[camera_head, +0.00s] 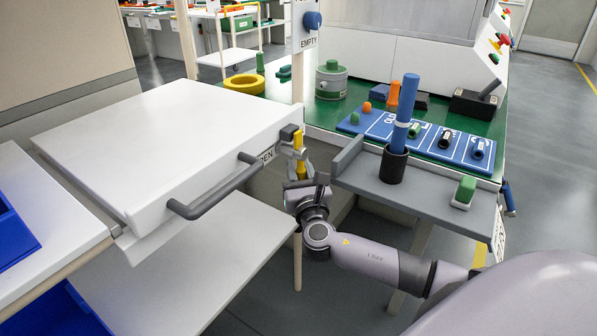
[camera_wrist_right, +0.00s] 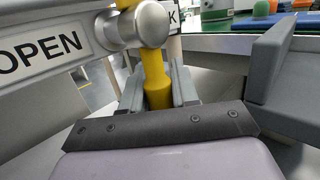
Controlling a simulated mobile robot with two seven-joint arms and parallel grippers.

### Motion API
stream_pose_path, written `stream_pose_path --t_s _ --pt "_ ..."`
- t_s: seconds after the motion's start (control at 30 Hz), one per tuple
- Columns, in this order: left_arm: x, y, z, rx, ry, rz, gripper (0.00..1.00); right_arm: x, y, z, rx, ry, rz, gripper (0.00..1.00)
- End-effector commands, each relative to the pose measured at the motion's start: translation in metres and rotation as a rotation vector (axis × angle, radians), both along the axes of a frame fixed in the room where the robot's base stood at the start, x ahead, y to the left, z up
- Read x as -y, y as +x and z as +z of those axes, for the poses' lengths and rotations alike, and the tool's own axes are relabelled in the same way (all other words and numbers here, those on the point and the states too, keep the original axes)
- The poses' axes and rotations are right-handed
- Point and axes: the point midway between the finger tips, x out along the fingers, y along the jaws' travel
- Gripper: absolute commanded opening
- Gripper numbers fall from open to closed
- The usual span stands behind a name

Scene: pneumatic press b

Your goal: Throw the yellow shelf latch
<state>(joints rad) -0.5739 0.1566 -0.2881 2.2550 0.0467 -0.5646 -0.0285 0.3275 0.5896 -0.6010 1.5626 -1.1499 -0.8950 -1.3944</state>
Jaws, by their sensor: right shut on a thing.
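The yellow shelf latch (camera_head: 299,150) is an upright yellow lever at the right front corner of the white shelf (camera_head: 160,140), beside a label ending in "EN". In the right wrist view the yellow latch (camera_wrist_right: 155,75) passes through a round metal pivot, and the label (camera_wrist_right: 40,50) reads "OPEN". My right gripper (camera_head: 300,172) reaches up to the latch from below. In the right wrist view its fingers (camera_wrist_right: 158,90) stand on both sides of the yellow handle and are shut on it. My left gripper is not in view.
A grey bar handle (camera_head: 215,190) sticks out from the shelf front. To the right, a grey ledge (camera_head: 420,195) holds a black cup (camera_head: 392,165) with a blue rod, close to my right arm. A green bench (camera_head: 340,115) with a blue board (camera_head: 425,140) lies behind.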

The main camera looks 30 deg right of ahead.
Motion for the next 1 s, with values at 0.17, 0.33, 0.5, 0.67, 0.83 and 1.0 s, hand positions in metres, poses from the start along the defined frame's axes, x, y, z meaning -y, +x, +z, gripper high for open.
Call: stream_pose_path --t_s 0.17,0.33,0.5,0.67,0.83,1.0 --pt "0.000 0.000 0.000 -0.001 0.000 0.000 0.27 0.000 0.000 -0.001 -0.004 -0.006 -0.001 0.50" --pt "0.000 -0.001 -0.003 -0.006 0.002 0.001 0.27 0.000 0.000 -0.001 -0.003 -0.004 -0.002 0.50" --pt "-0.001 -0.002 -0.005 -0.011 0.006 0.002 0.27 -0.001 -0.003 -0.001 -0.003 -0.003 -0.001 0.50" --pt "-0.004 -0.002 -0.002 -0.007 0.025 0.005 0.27 -0.007 -0.018 -0.003 -0.006 -0.003 0.000 0.50" --pt "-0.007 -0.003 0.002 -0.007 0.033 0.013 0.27 -0.017 -0.042 -0.008 -0.007 -0.003 0.000 0.50" --pt "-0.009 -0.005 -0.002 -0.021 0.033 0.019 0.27 -0.024 -0.059 -0.011 -0.005 -0.003 -0.001 0.50"
